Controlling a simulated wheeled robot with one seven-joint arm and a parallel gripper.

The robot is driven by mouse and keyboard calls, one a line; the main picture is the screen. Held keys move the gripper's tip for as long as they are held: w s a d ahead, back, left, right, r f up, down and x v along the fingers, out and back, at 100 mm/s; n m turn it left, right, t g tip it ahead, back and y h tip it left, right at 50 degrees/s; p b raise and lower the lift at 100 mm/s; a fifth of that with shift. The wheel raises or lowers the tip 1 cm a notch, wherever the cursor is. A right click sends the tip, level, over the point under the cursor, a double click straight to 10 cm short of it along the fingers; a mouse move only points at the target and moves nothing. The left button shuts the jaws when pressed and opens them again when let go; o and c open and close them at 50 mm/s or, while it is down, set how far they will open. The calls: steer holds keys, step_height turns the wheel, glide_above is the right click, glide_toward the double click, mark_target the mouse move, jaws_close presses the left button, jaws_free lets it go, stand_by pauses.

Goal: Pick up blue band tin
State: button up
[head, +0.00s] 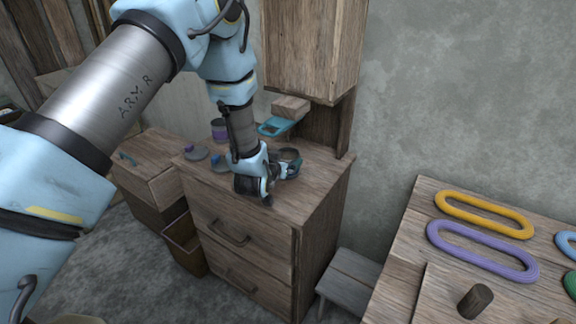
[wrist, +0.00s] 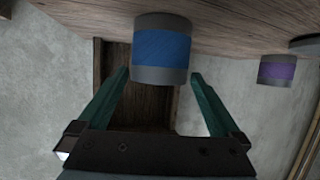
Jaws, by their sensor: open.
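The blue band tin (wrist: 162,50) is a short grey cylinder with a wide blue band. In the wrist view it stands at the top centre, in line with the gap between the green fingers of my gripper (wrist: 158,77). The fingers are open, one on each side of its near end, and I see no clear contact. In the head view my gripper (head: 281,172) is low over the cabinet top, beside an open grey tin (head: 291,155) that is partly hidden by it; its band is hard to make out there.
A purple band tin (head: 219,129) stands further back on the cabinet (head: 310,190), also in the wrist view (wrist: 278,70). Lids with a purple knob (head: 190,149) and a blue knob (head: 217,160) lie to the left. A teal object (head: 273,127) and wooden block (head: 291,106) are behind.

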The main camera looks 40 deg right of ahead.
mark_target(291, 155)
steer(key=shift+p+x, duration=1.35)
steer(key=shift+x, duration=2.3)
steer(key=shift+s+f, duration=0.1)
steer(key=c, duration=1.3)
steer(key=shift+c, duration=0.2)
